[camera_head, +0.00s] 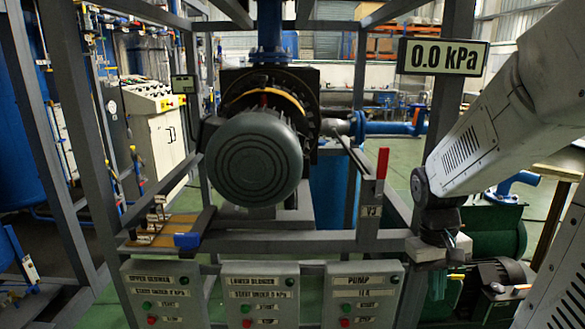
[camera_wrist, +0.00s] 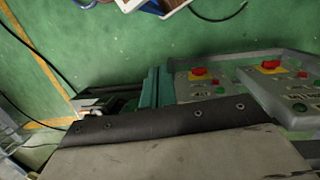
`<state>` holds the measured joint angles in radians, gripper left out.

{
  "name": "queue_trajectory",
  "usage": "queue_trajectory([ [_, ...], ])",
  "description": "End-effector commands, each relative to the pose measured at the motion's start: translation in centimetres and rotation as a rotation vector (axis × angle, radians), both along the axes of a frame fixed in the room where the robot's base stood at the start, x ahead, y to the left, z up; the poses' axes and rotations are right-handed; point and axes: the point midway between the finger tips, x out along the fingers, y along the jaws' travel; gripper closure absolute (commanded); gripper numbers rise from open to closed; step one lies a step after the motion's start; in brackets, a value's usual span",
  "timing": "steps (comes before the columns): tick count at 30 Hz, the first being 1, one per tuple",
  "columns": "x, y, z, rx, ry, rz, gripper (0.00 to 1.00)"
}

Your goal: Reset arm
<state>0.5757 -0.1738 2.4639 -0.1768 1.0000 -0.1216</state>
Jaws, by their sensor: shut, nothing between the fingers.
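My arm comes in from the right of the head view and bends down at a dark wrist joint. My gripper (camera_head: 440,247) hangs below it, to the right of the pump control box (camera_head: 362,293), and looks apart from it. It is shut with nothing held. Its fingertips are hard to make out against the dark machinery behind. In the wrist view a grey body with a black edge fills the bottom, over the green floor (camera_wrist: 130,60).
A large motor (camera_head: 254,158) sits inside a grey steel frame (camera_head: 280,241). A red-handled valve lever (camera_head: 382,163) marked V3 stands left of my arm. The display (camera_head: 443,57) reads 0.0 kPa. Lower blower (camera_head: 260,294) and upper blower (camera_head: 164,293) boxes line the front.

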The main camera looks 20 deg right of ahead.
Motion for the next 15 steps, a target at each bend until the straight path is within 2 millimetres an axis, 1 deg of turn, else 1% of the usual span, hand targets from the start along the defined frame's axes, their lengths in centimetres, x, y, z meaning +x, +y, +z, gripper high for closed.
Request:
queue_trajectory([
  [1, -0.2, 2.6, 1.6, 0.006, -0.016, -0.001, 1.00],
  [3, -0.9, 5.8, 3.3, 0.023, -0.030, -0.006, 1.00],
  [6, -2.0, 10.0, 5.4, 0.048, -0.066, 0.029, 1.00],
  [9, -3.1, 13.4, 7.0, 0.066, -0.127, 0.112, 1.00],
  [10, -3.2, 14.1, 7.5, 0.068, -0.152, 0.141, 1.00],
  [12, -3.6, 15.6, 8.4, 0.065, -0.209, 0.205, 1.00],
  [15, -4.0, 17.1, 9.6, 0.058, -0.273, 0.286, 1.00],
])
